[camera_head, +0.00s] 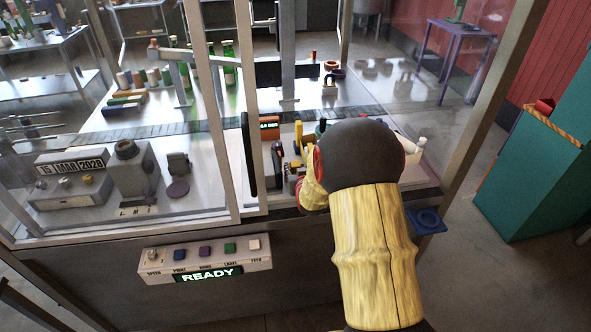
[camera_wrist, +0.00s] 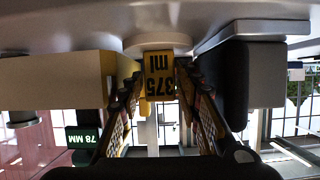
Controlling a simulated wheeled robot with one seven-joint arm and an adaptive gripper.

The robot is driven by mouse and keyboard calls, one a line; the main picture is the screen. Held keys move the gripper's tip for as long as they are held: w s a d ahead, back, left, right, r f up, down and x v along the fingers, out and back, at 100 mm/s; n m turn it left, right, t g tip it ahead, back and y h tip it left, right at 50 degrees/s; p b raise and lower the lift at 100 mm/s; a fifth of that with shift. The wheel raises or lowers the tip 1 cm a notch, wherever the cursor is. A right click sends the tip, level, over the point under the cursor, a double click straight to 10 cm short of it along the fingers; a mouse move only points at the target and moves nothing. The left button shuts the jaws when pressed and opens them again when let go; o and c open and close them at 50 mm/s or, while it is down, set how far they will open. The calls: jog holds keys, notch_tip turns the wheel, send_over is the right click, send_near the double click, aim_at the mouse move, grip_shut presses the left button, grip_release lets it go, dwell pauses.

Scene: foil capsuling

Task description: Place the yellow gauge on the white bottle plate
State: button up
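The yellow gauge (camera_wrist: 158,68), marked 375 ml, is in the middle of the wrist view. My gripper (camera_wrist: 160,82) has one finger at each side of it, and the fingertips appear to press on its sides. A pale round disc (camera_wrist: 150,42), possibly the white bottle plate, is right beside the gauge's top edge in the picture. I cannot tell whether they touch. In the head view, my arm hides the gripper, and I cannot make out the gauge or plate for sure.
A tan block (camera_wrist: 55,80) and a dark rounded block (camera_wrist: 252,75) flank the fingers closely. A green 78 MM sign (camera_wrist: 82,138) shows at lower left. In the head view, frame posts (camera_head: 215,110) and a READY control box (camera_head: 205,258) stand left of my arm.

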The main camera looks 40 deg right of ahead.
jog(key=p+v, duration=0.1)
jog(key=v, duration=1)
jog(key=shift+s, duration=0.15)
